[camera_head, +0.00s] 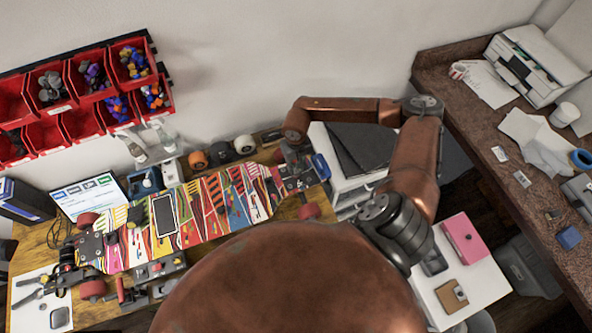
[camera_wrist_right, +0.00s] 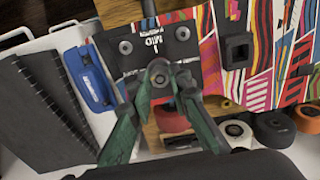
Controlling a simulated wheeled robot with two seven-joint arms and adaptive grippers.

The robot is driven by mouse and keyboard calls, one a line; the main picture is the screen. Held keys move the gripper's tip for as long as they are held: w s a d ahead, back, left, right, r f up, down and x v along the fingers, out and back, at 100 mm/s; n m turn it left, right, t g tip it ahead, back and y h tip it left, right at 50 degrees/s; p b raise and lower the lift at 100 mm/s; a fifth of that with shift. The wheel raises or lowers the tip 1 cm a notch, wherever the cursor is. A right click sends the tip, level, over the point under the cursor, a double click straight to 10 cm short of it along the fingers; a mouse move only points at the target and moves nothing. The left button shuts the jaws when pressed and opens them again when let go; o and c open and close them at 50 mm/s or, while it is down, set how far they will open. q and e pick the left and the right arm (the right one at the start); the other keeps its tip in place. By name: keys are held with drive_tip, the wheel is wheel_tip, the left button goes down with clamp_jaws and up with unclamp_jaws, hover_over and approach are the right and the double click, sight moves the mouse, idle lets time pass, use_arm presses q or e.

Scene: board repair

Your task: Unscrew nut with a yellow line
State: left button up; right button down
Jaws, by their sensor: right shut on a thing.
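A skateboard (camera_head: 195,215) with colorful striped graphics lies wheels-up on the wooden table. My right gripper (camera_head: 297,172) reaches down over its right end, at the truck there. In the right wrist view, the green fingers of my right gripper (camera_wrist_right: 160,88) close on a small round metal nut (camera_wrist_right: 159,71) on the dark truck (camera_wrist_right: 153,50). I cannot make out a yellow line on this nut. Two more round fasteners, the left one (camera_wrist_right: 126,47) and the right one (camera_wrist_right: 183,33), sit apart from the fingers. My left gripper is not in view.
A red wheel (camera_wrist_right: 171,118) lies just behind the fingers. Loose wheels (camera_head: 220,153) stand along the wall side of the table. Red parts bins (camera_head: 83,124) hang on the wall. A blue tool (camera_head: 321,167) and a white drawer unit (camera_head: 345,177) are right of the skateboard.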

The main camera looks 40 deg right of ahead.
drive_tip(key=n, duration=0.4)
drive_tip(key=shift+n, duration=0.4)
drive_tip(key=c, duration=1.7)
unclamp_jaws()
drive_tip(key=shift+c, duration=1.2)
drive_tip(key=m, duration=0.3)
drive_tip(key=shift+m, duration=1.4)
